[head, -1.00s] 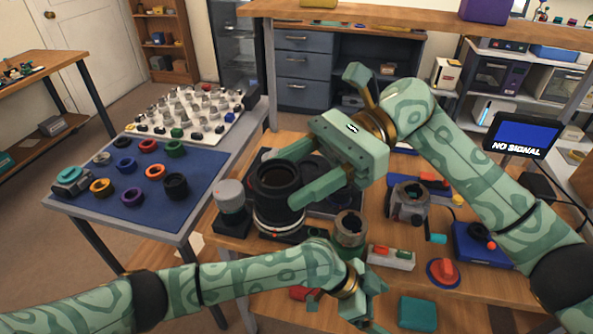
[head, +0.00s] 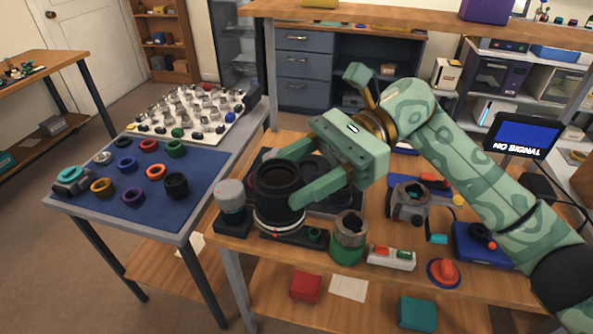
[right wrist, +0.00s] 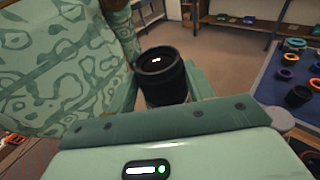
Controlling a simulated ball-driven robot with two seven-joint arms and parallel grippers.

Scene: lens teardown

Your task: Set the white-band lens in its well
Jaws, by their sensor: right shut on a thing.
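The white-band lens (head: 279,195) is a black barrel with a pale band and a red dot near its lower end. It is upright at the left part of the bench. My right gripper (head: 283,178) is shut on it, one finger on each side of the barrel. The lens top also shows between the fingers in the right wrist view (right wrist: 162,76). A dark tray (head: 352,212) with round wells lies behind and right of the lens, partly hidden by my gripper. I cannot tell whether the lens base touches anything. My left gripper is out of view.
A grey-topped cylinder (head: 230,195) stands close left of the lens. A green-based metal cylinder (head: 348,240) stands to its right front, near a button box (head: 391,258). A blue mat (head: 135,205) with several coloured rings lies on the side table.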

